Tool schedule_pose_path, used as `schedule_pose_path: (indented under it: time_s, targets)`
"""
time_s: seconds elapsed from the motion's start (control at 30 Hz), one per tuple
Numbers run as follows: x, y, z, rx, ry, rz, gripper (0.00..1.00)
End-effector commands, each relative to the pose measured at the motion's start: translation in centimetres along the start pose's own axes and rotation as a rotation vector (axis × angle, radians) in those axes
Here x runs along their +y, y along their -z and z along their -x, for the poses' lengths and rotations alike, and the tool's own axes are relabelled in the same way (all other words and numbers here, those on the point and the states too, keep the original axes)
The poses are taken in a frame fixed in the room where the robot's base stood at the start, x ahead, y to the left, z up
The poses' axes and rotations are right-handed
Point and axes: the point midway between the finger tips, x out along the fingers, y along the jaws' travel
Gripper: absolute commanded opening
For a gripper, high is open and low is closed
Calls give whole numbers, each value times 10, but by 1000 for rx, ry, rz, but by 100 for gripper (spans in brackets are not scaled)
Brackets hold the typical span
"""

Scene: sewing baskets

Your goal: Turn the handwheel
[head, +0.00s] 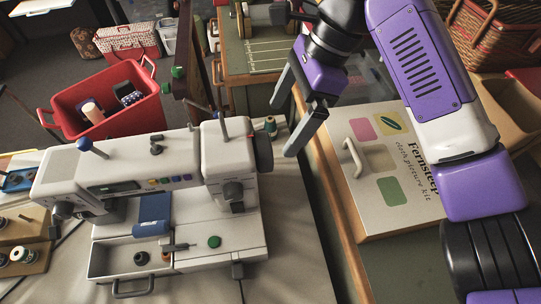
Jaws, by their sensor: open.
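A white sewing machine (150,185) stands on the pale table at the left. Its dark round handwheel (263,153) sits at the right end of the machine, seen nearly edge-on. My gripper (281,130) is open, with two long grey fingers pointing down and left. The fingertips show just right of and above the handwheel in the picture. Nothing shows between the fingers. I cannot tell how far the fingertips are from the wheel in depth.
A boxed Fernsteep kit (388,170) lies right of the machine, below my arm. A red basket (108,100) is behind the machine. Wooden spool holders (25,258) are at the left.

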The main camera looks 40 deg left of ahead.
Motion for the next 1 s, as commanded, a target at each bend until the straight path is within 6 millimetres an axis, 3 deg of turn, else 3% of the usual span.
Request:
schedule_pose_path:
  time_s: [0.27,0.6,1.0]
  targets:
    - [0,3,-22,0,-1,0,97]
    - [0,3,-71,0,-1,0,97]
    - [0,3,-84,0,1,0,97]
